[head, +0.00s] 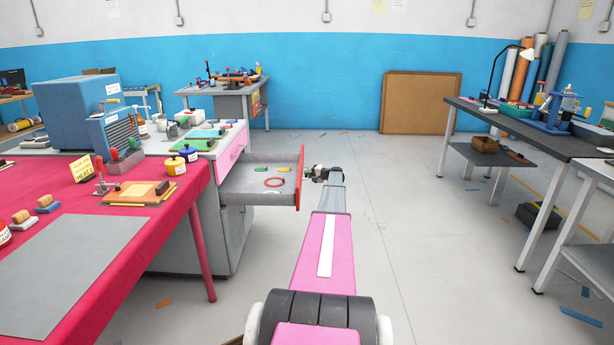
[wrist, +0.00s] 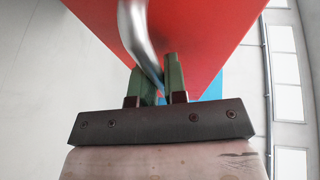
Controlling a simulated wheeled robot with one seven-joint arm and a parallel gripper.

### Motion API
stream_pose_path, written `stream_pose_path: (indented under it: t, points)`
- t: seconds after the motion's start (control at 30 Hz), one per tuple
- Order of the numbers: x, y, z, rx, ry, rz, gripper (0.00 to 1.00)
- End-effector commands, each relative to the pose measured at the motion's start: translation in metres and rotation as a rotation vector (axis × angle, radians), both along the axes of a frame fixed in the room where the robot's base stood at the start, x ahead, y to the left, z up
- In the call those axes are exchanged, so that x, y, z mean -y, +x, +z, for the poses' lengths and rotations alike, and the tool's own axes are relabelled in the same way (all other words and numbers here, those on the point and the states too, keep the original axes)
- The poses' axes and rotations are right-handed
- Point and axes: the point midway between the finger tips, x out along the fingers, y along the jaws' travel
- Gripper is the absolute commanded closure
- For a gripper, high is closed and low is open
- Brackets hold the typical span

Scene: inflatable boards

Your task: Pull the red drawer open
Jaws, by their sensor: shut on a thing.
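The red drawer (head: 300,180) stands well out of the grey cabinet (head: 213,225) in the head view, with its grey inside showing. A red ring (head: 274,182) and small green and yellow pieces lie in it. My gripper (head: 313,174) is at the outer face of the drawer front. In the wrist view the red front (wrist: 205,35) fills the top. A curved metal handle (wrist: 137,35) runs down between the green fingers of my gripper (wrist: 161,80), which is shut on it. The far end of the handle is out of view.
A table with a red cloth (head: 110,215) stands at the left, close to the cabinet. Above the open drawer is a pink-fronted drawer (head: 231,153). A dark workbench (head: 530,125) stands at the right. The floor (head: 420,220) between is mostly clear.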

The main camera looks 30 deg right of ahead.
Motion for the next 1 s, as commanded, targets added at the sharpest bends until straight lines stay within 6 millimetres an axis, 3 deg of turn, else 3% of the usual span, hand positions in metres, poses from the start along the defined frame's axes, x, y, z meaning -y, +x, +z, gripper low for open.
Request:
stream_pose_path:
  t: [0.07, 0.1, 0.17, 0.2, 0.63, 1.0]
  points:
    - [0.0, 0.0, 0.0, -0.001, -0.001, 0.0, 1.0]
    - [0.0, 0.0, 0.0, -0.001, -0.001, -0.001, 0.84]
    - [0.0, 0.0, 0.0, -0.001, -0.001, -0.001, 0.65]
    - [0.0, 0.0, 0.0, -0.001, -0.001, 0.0, 0.63]
    - [0.004, -0.007, 0.002, 0.0, 0.0, -0.002, 0.63]
    - [0.035, -0.055, 0.012, -0.001, -0.001, -0.002, 0.63]
